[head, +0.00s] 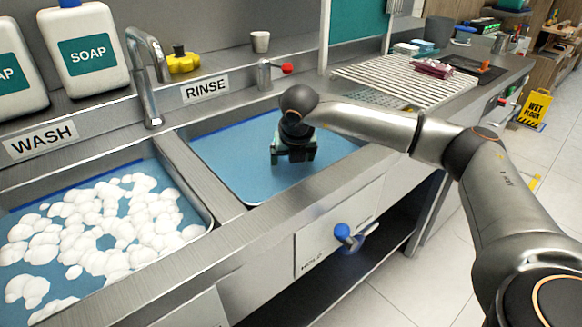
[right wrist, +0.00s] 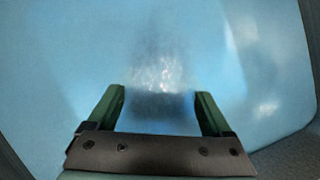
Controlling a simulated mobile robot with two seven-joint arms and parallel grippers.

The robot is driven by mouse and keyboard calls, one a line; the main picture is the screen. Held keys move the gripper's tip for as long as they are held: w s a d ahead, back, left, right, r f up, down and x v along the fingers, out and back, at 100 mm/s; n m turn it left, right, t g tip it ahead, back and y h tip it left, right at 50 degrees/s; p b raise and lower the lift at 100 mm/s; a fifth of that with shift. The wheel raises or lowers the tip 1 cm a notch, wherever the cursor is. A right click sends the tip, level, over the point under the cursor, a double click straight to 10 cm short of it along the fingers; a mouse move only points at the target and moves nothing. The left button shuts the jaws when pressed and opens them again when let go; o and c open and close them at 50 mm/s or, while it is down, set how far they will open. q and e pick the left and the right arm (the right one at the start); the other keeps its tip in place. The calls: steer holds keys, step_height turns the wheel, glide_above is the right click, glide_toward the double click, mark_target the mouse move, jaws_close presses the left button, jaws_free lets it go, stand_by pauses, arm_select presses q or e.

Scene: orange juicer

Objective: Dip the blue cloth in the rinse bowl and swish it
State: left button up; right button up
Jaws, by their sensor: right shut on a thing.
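The rinse bowl is the right-hand sink basin (head: 225,160), marked RINSE and holding blue water. My right gripper (head: 293,158) points down into this basin, low over or at the water, near its middle. In the right wrist view its two green fingers (right wrist: 160,98) stand apart, with a darker blue patch between them. The gripper is shut on the blue cloth (right wrist: 160,106), which blends with the blue water, so its outline and depth are unclear. My left gripper is out of view.
The wash basin (head: 205,232) with white foam lies to the left, across a steel divider. A tap (head: 148,85) and a red-handled tap (head: 270,72) stand behind. A ribbed drainboard (head: 385,80) is at right. A blue knob (head: 343,232) sits on the front panel.

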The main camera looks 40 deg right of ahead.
steer(key=shift+r, duration=0.4)
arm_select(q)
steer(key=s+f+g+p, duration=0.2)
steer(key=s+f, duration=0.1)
arm_select(e)
step_height(320, 180, up, 3)
steer(key=shift+f, duration=0.1)
arm_select(q)
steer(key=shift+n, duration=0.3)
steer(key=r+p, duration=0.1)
steer(key=p, duration=0.1)
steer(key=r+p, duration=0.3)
steer(key=p, duration=0.2)
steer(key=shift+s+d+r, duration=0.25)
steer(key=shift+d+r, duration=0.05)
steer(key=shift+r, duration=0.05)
arm_select(e)
step_height(320, 180, up, 10)
steer(key=shift+r, duration=0.25)
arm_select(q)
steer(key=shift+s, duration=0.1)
arm_select(e)
steer(key=shift+s, duration=0.1)
